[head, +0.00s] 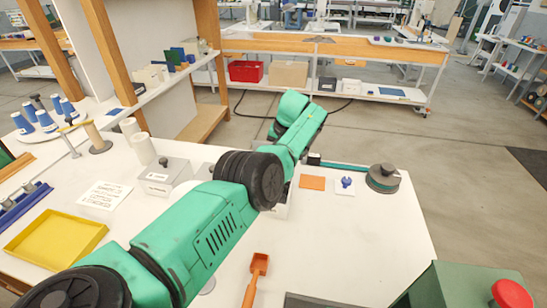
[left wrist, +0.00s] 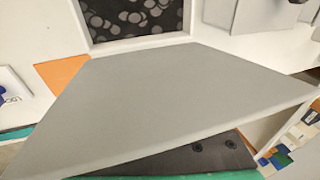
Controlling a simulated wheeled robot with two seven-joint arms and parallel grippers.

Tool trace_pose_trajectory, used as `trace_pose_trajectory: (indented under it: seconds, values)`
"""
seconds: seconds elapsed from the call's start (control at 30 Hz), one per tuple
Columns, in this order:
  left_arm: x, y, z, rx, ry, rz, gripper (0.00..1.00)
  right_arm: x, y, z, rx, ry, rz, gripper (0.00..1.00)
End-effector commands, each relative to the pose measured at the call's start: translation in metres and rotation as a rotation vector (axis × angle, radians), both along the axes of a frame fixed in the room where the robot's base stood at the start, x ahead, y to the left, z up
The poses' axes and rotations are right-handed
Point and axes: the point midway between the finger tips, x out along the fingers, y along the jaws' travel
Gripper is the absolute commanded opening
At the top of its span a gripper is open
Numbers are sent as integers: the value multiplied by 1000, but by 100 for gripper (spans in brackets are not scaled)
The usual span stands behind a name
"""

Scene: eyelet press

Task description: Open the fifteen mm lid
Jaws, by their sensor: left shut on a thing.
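A flat grey lid (left wrist: 180,100) fills the middle of the left wrist view, close to the camera. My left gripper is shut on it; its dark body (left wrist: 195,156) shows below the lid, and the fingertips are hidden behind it. Beyond the lid's far edge is an open box (left wrist: 190,38) with a dark inside and several grey round pieces. The lid is off at least that part of the opening. In the head view my green left arm hides the gripper and lid; only a white box corner (head: 283,210) shows beside it. My right gripper is not in view.
A closed labelled box (head: 166,176) stands left of the arm. An orange square (head: 312,182), a white card with a blue piece (head: 345,187) and a grey round stand (head: 382,178) lie to the right. An orange scoop (head: 257,272) lies in front.

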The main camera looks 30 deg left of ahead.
Motion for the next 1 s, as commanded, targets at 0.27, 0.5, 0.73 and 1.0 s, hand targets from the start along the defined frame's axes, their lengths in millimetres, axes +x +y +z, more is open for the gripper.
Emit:
trace_pose_trajectory:
  seconds: [0.27, 0.5, 0.73, 1.0]
  values:
    - [-3, -2, -7, -8, 16, -1, 66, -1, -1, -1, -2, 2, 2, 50]
    - [-2, -2, -3, -5, 9, -1, 66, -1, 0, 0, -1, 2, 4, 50]
    - [-1, -11, 30, -5, 5, -1, 66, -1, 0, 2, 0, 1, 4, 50]
    - [-2, -29, 97, -5, 10, -2, 66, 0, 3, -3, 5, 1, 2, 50]
